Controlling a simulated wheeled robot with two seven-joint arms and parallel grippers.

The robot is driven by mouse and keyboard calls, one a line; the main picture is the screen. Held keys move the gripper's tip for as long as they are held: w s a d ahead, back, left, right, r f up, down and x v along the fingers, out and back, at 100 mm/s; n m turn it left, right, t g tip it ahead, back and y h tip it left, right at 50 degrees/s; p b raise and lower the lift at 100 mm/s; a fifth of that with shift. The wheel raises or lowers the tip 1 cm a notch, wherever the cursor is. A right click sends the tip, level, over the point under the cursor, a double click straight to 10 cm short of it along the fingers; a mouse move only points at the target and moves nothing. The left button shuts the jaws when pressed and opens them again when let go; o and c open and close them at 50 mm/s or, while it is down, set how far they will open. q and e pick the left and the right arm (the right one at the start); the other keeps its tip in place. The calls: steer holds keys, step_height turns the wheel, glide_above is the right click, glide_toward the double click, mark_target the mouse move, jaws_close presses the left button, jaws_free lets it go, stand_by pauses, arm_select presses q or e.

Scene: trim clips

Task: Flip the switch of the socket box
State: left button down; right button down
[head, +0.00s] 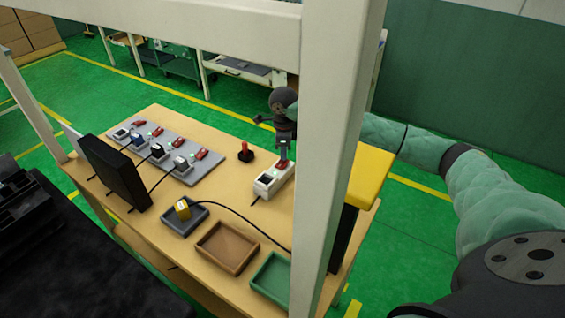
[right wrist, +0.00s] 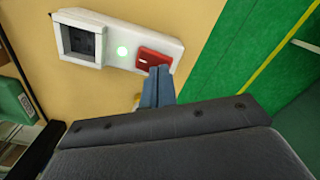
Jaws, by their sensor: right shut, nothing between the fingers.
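The socket box (head: 268,183) is a white block on the wooden table, with a dark socket at one end and a red switch. In the right wrist view the socket box (right wrist: 118,40) shows its empty socket, a lit green lamp and the red switch (right wrist: 153,59). My right gripper (head: 284,160) is shut and empty, pointing down over the switch end of the box. In the right wrist view its fingertips (right wrist: 159,70) are at the lower edge of the switch; whether they touch it I cannot tell. My left gripper is not in view.
A grey strip (head: 168,148) with several sockets, plugs and red switches lies at the back left. A black panel (head: 115,172) stands at the left edge. A grey tray (head: 184,218) with a yellow plug, a brown tray (head: 227,247) and a green tray (head: 272,276) line the front. A white post (head: 335,150) blocks part of the view.

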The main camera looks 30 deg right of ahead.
steer(key=shift+f+b, duration=0.5)
steer(key=shift+f, duration=0.15)
stand_by(0.3)
steer(key=shift+r, duration=0.15)
steer(key=shift+r+p, duration=0.55)
steer(key=shift+r, duration=2.85)
